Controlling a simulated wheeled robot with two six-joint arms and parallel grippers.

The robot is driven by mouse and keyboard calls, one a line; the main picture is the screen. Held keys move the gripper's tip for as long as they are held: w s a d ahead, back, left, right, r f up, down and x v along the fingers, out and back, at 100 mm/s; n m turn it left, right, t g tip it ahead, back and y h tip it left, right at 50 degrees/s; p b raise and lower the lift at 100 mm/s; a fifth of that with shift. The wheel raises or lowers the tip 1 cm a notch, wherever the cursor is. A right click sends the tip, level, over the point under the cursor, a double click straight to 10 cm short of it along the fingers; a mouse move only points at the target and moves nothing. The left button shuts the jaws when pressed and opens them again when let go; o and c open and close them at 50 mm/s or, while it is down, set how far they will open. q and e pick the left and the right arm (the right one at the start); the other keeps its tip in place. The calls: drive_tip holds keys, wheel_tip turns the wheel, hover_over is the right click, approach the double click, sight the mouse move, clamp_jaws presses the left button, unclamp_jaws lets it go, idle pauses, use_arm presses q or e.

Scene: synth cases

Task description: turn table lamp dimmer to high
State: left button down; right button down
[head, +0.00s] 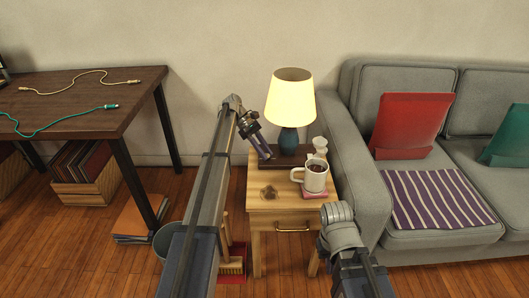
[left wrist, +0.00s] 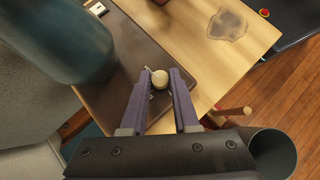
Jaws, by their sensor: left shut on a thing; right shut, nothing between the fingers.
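The table lamp has a lit cream shade (head: 290,98) and a teal body (head: 288,140), which also shows large in the left wrist view (left wrist: 60,40). It stands on a dark brown base (head: 287,160) on the wooden side table. A small round cream dimmer knob (left wrist: 160,77) sits on this base between the fingertips of my left gripper (left wrist: 163,78). The purple fingers are shut on the knob. In the head view my left gripper (head: 266,154) reaches down to the base's left end, and the knob is hidden there. My right arm shows at lower right, but its fingers do not.
A white mug (head: 315,176) with dark drink stands on a pink coaster (head: 314,194) right of the lamp. A dark stain (head: 269,191) marks the side table (head: 282,208). A grey sofa (head: 362,180) borders it on the right; a desk (head: 75,100) with cables stands left.

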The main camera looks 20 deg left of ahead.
idle(0.3)
use_arm(q)
drive_tip(key=c, duration=0.7)
unclamp_jaws()
